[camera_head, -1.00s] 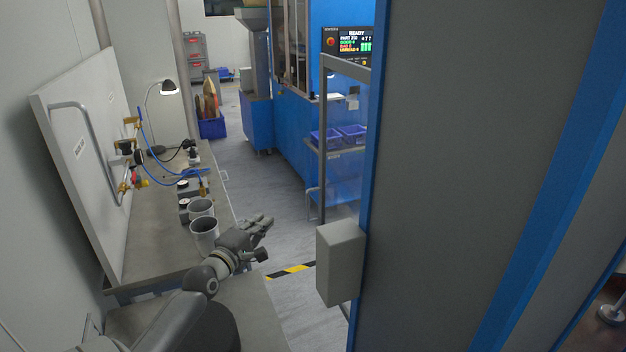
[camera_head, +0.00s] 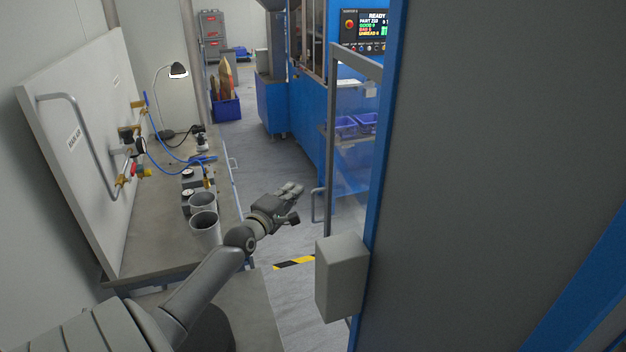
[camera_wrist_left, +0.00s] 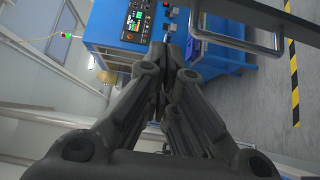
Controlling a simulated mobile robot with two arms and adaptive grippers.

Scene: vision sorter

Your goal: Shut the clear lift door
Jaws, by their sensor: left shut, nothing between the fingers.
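The clear lift door (camera_head: 352,150) is a see-through panel in a grey frame in the head view, standing out past the blue edge of the large grey panel. Its D-shaped handle (camera_head: 317,205) is low on its left edge. My left gripper (camera_head: 297,190) is shut and empty, a little left of the handle in the picture and apart from it. In the left wrist view my shut fingers (camera_wrist_left: 168,52) point toward a blue machine, and a grey bar handle (camera_wrist_left: 240,40) shows to their right. My right gripper is not in view.
A grey box (camera_head: 341,277) is fixed at the panel's edge below the door. A workbench (camera_head: 165,230) with two grey cups and a lamp (camera_head: 178,70) runs along the left. A blue machine (camera_head: 308,120) stands beyond. The aisle floor (camera_head: 255,165) is clear.

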